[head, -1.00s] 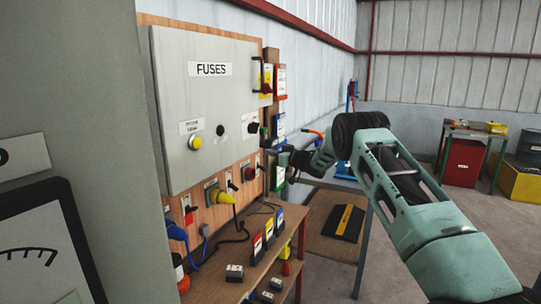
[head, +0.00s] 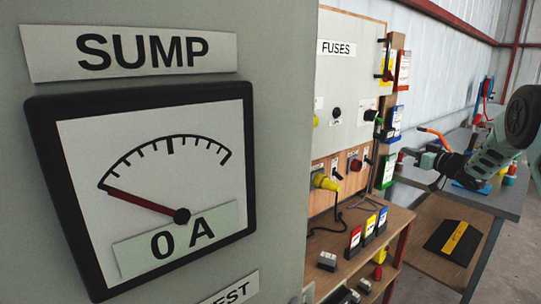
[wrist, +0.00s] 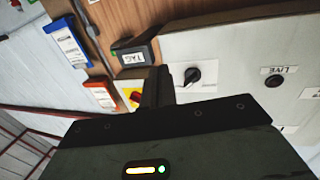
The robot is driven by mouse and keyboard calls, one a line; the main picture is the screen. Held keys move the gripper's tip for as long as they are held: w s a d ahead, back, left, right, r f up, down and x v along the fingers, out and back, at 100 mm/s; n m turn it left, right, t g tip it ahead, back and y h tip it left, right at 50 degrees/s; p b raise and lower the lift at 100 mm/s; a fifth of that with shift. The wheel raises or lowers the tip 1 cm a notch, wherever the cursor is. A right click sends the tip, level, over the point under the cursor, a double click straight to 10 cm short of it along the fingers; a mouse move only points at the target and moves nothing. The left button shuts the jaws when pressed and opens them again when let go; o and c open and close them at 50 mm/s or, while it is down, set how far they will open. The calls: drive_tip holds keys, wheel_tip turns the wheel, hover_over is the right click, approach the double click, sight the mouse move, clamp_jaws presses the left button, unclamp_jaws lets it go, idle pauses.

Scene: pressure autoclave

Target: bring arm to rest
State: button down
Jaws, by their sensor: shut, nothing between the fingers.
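My arm (head: 490,160) reaches in from the right in the head view, with its upper part cut off by the frame edge. My gripper (head: 403,156) points left towards the edge of the fuse panel (head: 350,60) and shows just right of the coloured label cards. Its fingers (wrist: 158,85) look closed together, with nothing seen between them. In the wrist view they lie in front of the panel, beside a black TAG block (wrist: 135,55) and a black rotary knob (wrist: 190,77). I cannot tell if the fingertips touch the panel.
A SUMP gauge (head: 150,180) reading near zero fills the left, on a grey cabinet close to me. A wooden shelf (head: 345,235) below the panel carries coloured fuses and plugs. A grey table (head: 500,195) stands beyond, with a black and yellow mat (head: 453,242) lower down.

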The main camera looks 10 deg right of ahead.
drive_tip(key=s+a+m+g+h, duration=0.4)
drive_tip(key=s+a+g+h, duration=0.2)
drive_tip(key=s+a, duration=0.6)
drive_tip(key=s+a+f+g, duration=0.3)
drive_tip(key=s+a, duration=0.2)
drive_tip(key=s, duration=0.4)
drive_tip(key=s+a+f+g+y, duration=0.1)
drive_tip(key=s+a+f+g, duration=0.3)
drive_tip(key=s, duration=0.6)
drive_tip(key=s+a+f+g, duration=0.1)
drive_tip(key=s+a, duration=0.5)
drive_tip(key=s, duration=0.3)
drive_tip(key=s+a+r+n+g, duration=0.1)
drive_tip(key=s+a+n, duration=0.3)
drive_tip(key=a, duration=0.5)
drive_tip(key=s+a+r+n+g, duration=0.1)
drive_tip(key=s+a+n, duration=0.3)
drive_tip(key=s+a, duration=0.4)
drive_tip(key=shift+s+a+r+n+g+y, duration=0.2)
drive_tip(key=shift+s+a+n+g+y, duration=0.15)
drive_tip(key=shift+s+g, duration=0.35)
